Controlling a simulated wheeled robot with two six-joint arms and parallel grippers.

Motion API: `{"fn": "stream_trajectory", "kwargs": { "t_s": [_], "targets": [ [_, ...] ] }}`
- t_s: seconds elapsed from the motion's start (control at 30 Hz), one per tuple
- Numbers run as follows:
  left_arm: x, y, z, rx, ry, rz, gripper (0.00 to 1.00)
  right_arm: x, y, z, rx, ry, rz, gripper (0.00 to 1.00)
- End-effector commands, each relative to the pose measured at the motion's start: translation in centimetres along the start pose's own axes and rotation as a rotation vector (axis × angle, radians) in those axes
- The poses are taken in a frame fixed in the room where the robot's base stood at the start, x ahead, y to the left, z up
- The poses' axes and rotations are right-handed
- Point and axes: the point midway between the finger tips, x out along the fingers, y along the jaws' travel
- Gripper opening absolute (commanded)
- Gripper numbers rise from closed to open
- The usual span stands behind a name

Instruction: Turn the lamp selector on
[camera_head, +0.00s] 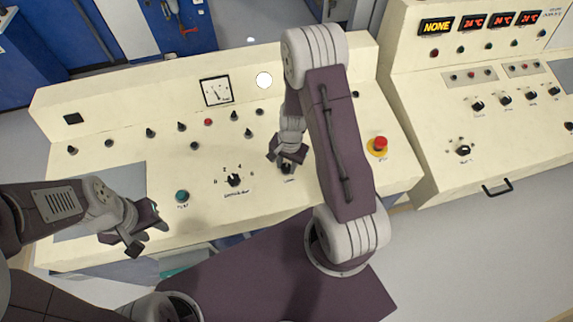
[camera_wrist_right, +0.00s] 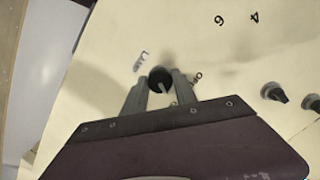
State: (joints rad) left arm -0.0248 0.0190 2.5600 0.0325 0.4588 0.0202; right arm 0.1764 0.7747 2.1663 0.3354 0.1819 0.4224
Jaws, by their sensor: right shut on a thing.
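The lamp selector is a black knob with a pale pointer line (camera_wrist_right: 160,82) in the right wrist view, on the cream control panel (camera_head: 120,120). It also shows in the head view (camera_head: 287,170), partly hidden by my gripper. My right gripper (camera_head: 286,164) is over the knob, and its two fingers (camera_wrist_right: 160,90) stand on either side of it, shut on it. Printed labels lie beside the knob in the wrist view, one reading like "Lamp". My left gripper (camera_head: 143,232) hangs over the panel's front left; whether its jaws are open is unclear.
A numbered selector (camera_head: 234,180) and a teal button (camera_head: 182,196) sit left of the lamp selector. A red emergency button (camera_head: 380,143) on a yellow base lies to the right. A round white light (camera_head: 264,80) and a dial gauge (camera_head: 216,91) are on the back panel.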

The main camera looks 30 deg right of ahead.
Motion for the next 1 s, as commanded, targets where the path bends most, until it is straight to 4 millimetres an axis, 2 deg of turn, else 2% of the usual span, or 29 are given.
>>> {"fn": "stream_trajectory", "kwargs": {
  "t_s": [0.7,0.73,0.8,1.0],
  "targets": [
    [0.02,0.00,0.00,0.000,0.000,0.000,0.36,-0.13,-0.13,-0.22,0.070,0.006,-0.011,0.00],
    [0.02,0.00,0.01,0.000,0.000,0.000,0.36,-0.13,-0.13,-0.22,0.070,0.006,-0.011,0.39],
    [0.02,0.00,0.00,0.000,0.000,0.000,0.36,-0.12,-0.12,-0.19,0.069,0.005,-0.011,0.55],
    [0.04,0.00,0.00,0.000,0.000,0.000,0.36,-0.06,-0.06,-0.11,0.068,0.003,-0.009,0.55]
  ]
}}
